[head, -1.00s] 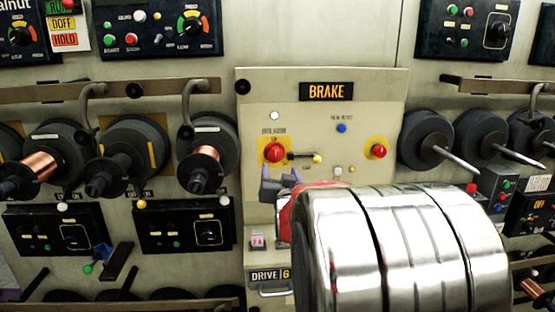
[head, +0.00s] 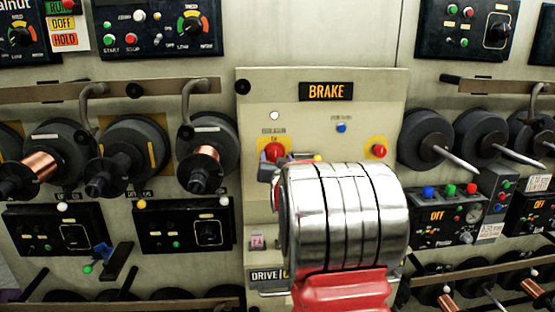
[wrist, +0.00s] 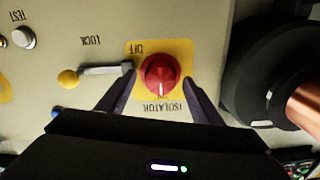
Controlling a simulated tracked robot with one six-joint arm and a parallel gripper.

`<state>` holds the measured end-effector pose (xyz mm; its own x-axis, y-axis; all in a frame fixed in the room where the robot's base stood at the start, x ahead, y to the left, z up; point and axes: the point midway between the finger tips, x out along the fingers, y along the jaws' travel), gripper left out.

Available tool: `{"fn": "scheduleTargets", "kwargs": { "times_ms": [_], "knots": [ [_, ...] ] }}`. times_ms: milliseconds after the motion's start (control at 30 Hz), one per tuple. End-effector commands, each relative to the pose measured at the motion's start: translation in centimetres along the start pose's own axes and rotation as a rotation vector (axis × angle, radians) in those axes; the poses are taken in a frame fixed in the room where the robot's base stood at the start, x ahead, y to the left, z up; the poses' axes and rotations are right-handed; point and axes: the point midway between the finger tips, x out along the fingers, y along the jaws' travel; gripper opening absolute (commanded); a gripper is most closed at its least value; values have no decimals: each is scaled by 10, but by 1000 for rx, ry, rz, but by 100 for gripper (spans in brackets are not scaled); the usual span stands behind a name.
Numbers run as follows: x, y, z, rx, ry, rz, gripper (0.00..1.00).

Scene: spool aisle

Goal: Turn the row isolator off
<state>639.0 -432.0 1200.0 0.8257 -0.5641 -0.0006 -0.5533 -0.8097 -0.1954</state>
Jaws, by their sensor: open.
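The isolator is a round red knob (wrist: 161,75) on a yellow plate, inverted in the wrist view. Its white mark points down toward the ON label; OFF is at the plate's upper left. In the head view the knob (head: 274,151) sits at the left of the BRAKE panel (head: 394,100). My gripper (wrist: 159,74) is open, its dark fingers on either side of the knob; whether they touch it I cannot tell. In the head view, my arm hides most of the gripper.
A LOCK lever (wrist: 105,71) with a yellow ball end (wrist: 68,79) lies beside the plate, close to one finger. A grey TEST button (wrist: 22,37) is farther off. A dark spool (head: 207,150) juts out left of the panel. Another red knob (head: 379,151) is on the panel's right.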

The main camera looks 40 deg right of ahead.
Motion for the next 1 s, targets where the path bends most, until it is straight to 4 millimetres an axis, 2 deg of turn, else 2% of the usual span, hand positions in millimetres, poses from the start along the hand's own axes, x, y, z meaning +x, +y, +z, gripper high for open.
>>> {"fn": "scheduleTargets", "kwargs": {
  "times_ms": [267,833,867,1000],
  "knots": [
    [0,0,0,0,0,0,59],
    [0,1,0,0,0,2,19],
    [4,7,-1,0,0,3,19],
    [1,3,0,6,0,4,19]
  ]
}}
